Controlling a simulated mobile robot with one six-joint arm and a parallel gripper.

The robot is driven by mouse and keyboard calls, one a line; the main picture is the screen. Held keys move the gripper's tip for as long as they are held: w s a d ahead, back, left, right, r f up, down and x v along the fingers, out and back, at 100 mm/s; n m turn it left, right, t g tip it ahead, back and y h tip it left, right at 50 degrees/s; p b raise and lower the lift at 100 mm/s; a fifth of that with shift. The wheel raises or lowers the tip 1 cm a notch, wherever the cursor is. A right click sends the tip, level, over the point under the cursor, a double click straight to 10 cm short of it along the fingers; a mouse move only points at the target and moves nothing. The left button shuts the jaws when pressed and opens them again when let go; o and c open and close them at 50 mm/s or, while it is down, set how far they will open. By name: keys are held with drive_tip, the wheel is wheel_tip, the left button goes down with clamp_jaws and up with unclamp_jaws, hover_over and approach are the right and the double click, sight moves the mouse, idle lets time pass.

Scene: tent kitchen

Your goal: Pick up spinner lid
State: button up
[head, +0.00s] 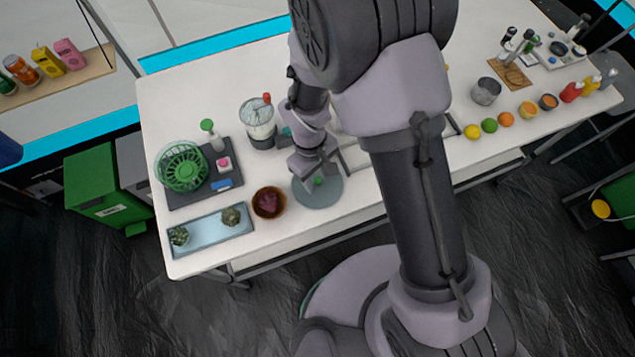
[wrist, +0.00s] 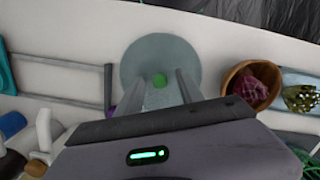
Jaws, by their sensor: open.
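The spinner lid (head: 313,196) is a round, grey-green, see-through disc with a small green knob in the middle. It lies near the front edge of the white table in the head view. My gripper (head: 322,170) is over the lid, partly hidden by my own arm. In the wrist view the lid (wrist: 150,58) is straight ahead, and the green knob shows between the two fingertips of my gripper (wrist: 168,88). The fingers are open and apart, with nothing between them that I can see held. The gap between fingertips and knob is unclear.
A brown bowl (head: 269,203) with something dark red stands just left of the lid. A rack (wrist: 62,78) sits beside the lid.

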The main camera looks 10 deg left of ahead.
drive_tip(key=c, duration=0.9)
clamp_jaws()
drive_tip(key=shift+r, duration=0.15)
